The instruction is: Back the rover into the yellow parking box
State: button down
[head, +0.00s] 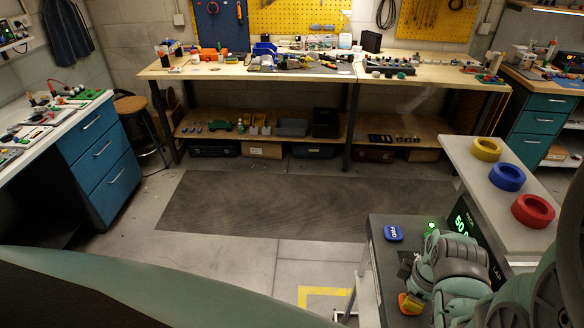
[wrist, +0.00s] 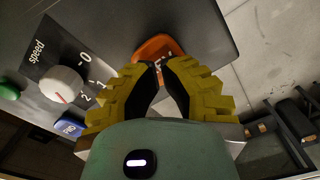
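A yellow painted outline (head: 325,291) shows on the floor at the bottom of the head view; its lower part is cut off. A small pale and dark object (head: 344,316) shows there only in part; I cannot tell whether it is the rover. The control console (head: 385,262) carries a blue FWD button (head: 393,233), also in the wrist view (wrist: 68,127), a speed knob (wrist: 62,85) and an orange button (wrist: 157,47). My gripper (wrist: 160,66) is over the console with its fingertips close together at the orange button. Contact is unclear, and the fingers partly hide the button's label.
A grey shelf (head: 475,160) with yellow (head: 487,149), blue (head: 507,177) and red (head: 532,210) rings stands behind the console. A green lamp (head: 431,225) glows near a green-lit display (head: 463,222). A dark mat (head: 300,203) lies on open floor before the workbench (head: 230,73).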

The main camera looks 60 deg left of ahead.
jog(key=shift+f, duration=0.35)
jog(key=shift+f+b, duration=0.35)
jog(key=shift+b, duration=0.25)
jog(key=shift+f+b, duration=0.35)
jog(key=shift+r, duration=0.2)
dwell(1.1)
notch_tip(320, 180, up, 5)
jog(key=p, duration=0.2)
jog(key=shift+p, duration=0.3)
jog(key=shift+f, duration=0.1)
dwell(1.1)
